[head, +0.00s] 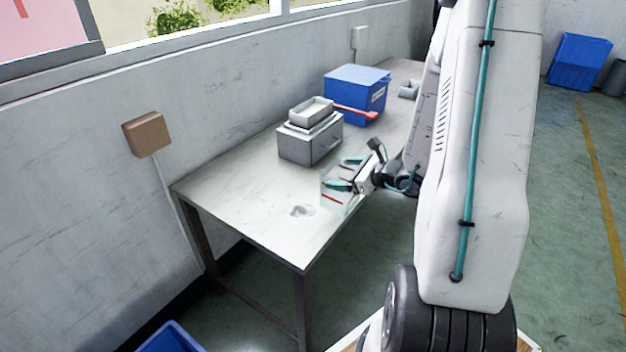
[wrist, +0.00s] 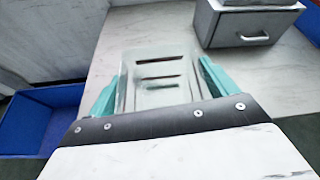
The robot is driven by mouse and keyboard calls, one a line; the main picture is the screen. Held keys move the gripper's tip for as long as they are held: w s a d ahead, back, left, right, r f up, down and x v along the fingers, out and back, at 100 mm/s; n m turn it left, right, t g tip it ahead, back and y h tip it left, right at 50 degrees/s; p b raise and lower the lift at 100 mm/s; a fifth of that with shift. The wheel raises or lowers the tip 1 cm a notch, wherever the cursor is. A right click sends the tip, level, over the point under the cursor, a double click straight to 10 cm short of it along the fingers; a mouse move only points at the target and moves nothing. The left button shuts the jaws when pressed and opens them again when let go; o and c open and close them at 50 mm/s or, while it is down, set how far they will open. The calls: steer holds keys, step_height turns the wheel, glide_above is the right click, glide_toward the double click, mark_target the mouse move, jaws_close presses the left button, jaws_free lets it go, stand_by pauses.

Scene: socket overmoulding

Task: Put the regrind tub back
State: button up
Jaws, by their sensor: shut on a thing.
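A clear, see-through tub (head: 336,204) with a red line on its side is at my gripper, over the near part of the table; I take it to be the regrind tub. My gripper (head: 345,173) is shut on it, with a teal finger on each side. In the wrist view the tub (wrist: 158,62) sits between the teal fingers (wrist: 157,88), with dark slot-like marks inside it. Its lower part is hidden, and I cannot tell whether it touches the table.
A grey drawer box (head: 308,148) with a tray (head: 311,112) on top stands on the table (head: 240,190). Behind it is a blue box (head: 352,90) with a red item beside it. A blue bin (head: 170,340) is on the floor.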

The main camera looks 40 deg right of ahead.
steer(key=x, duration=1.1)
steer(key=shift+w+f, duration=0.15)
steer(key=shift+w, duration=0.25)
steer(key=o, duration=1.9)
steer(key=v, duration=1.1)
steer(key=shift+s, duration=0.25)
steer(key=shift+s+a+r, duration=0.1)
steer(key=shift+a+r, duration=0.05)
steer(key=shift+r, duration=0.3)
steer(key=s+a+r+n+g+y, duration=0.35)
steer(key=a+r+n, duration=0.35)
steer(key=a+n, duration=0.3)
steer(key=s+a+r+n+g+y, duration=0.2)
steer(key=s+a+r+n+g, duration=0.4)
steer(key=a, duration=0.7)
steer(key=s+r+n+g+h, duration=0.1)
steer(key=s+r+n+h, duration=0.2)
steer(key=s+n, duration=0.4)
steer(key=s+d+r+n+g+h, duration=0.1)
steer(key=s+r+n+h, duration=0.3)
steer(key=s+n+h, duration=0.2)
steer(key=shift+s+d+r+n, duration=0.15)
steer(key=shift+s+d+n, duration=0.05)
steer(key=shift+s+n, duration=0.65)
steer(key=shift+h, duration=0.25)
